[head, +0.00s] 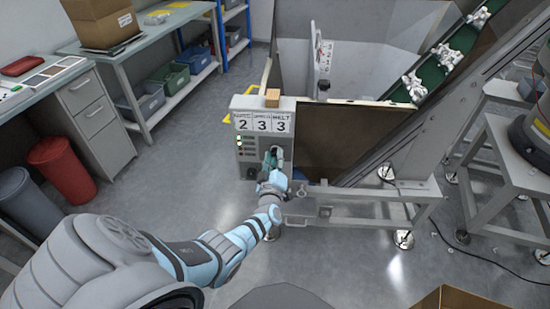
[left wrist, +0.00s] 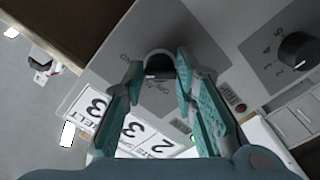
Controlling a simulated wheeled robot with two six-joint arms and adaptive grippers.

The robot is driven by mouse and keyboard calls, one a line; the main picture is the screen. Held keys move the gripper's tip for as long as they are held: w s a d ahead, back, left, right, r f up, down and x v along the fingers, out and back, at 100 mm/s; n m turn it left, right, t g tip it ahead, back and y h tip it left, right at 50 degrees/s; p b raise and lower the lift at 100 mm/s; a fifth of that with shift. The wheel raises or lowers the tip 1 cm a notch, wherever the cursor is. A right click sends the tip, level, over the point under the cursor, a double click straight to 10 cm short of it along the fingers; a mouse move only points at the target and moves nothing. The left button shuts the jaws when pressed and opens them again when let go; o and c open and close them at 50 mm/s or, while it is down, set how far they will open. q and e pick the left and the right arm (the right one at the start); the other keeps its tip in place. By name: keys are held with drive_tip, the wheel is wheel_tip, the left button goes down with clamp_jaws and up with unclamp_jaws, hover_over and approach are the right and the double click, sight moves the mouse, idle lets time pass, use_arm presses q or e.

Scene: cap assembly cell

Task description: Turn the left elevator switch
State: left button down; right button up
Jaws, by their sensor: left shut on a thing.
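The grey control box (head: 262,118) stands at the front of the hopper, with number cards reading 2, 3, 3 on its upper face. My left gripper (head: 273,160) is at the right part of its face. In the left wrist view, the teal fingers (left wrist: 165,85) are shut on a dark round knob (left wrist: 158,60), which sits between their tips; the fingers partly hide it. A second black knob (left wrist: 298,50) with a numbered dial is to the right in that view, clear of the fingers. The knobs' name labels are not readable. My right gripper is not in view.
A small wooden block (head: 272,97) sits on top of the box. The hopper (head: 385,60) and green conveyor (head: 440,65) with white parts rise behind and right. A red bin (head: 68,165) and workbenches are left. The floor between bin and box is clear.

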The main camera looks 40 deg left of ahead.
use_arm(q)
drive_tip(key=c, duration=1.3)
unclamp_jaws()
drive_tip(key=v, duration=1.2)
drive_tip(key=shift+f, duration=0.1)
